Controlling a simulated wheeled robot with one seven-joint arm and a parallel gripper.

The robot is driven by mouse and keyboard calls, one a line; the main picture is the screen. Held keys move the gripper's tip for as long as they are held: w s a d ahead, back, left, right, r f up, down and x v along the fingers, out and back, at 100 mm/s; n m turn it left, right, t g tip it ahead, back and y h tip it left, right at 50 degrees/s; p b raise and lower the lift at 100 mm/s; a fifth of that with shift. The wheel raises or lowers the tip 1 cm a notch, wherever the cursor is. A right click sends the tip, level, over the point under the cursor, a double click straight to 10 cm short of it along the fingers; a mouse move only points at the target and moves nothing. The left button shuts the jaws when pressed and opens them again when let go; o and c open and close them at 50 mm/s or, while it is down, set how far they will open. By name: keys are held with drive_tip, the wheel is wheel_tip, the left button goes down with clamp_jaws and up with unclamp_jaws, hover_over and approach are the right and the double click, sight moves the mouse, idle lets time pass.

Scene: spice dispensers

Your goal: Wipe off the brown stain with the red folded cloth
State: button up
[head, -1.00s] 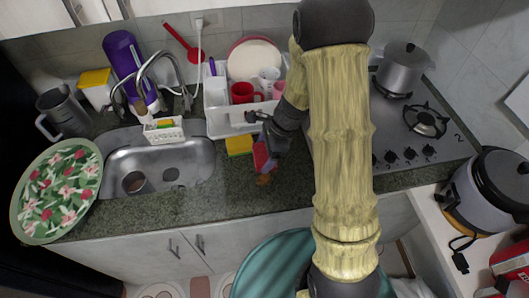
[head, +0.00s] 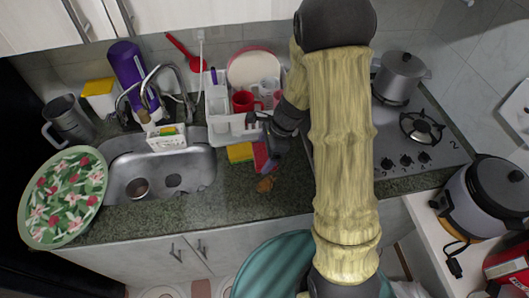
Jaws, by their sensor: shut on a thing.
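The brown stain (head: 265,184) lies on the dark stone counter, right of the sink and near the counter's front. The red folded cloth (head: 261,157) is just behind the stain, right beside the yellow sponge. My gripper (head: 266,148) is shut on the cloth from above, at or close to the counter surface. My fingers and wrist hide part of the cloth. The stain shows uncovered in front of the cloth.
A yellow sponge (head: 239,152) lies left of the cloth. A white dish rack (head: 222,129) with cups and plates stands behind. The sink (head: 203,172) is to the left and the stove (head: 415,150) to the right. Counter in front of the sponge is clear.

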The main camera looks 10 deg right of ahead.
idle(0.4)
drive_tip(key=d+f+n+g, duration=0.1)
drive_tip(key=d+n, duration=0.1)
drive_tip(key=w+d+f+n+g, duration=0.1)
drive_tip(key=d+n, duration=0.1)
drive_tip(key=n, duration=0.1)
drive_tip(key=d+f+n, duration=0.1)
drive_tip(key=d+n, duration=0.1)
drive_tip(key=shift+w+d+f+n+g+h, duration=0.2)
drive_tip(key=shift+w+f+n+g+h, duration=0.1)
drive_tip(key=shift+w+n+g+h, duration=0.1)
drive_tip(key=shift+s, duration=0.1)
drive_tip(key=shift+f, duration=0.1)
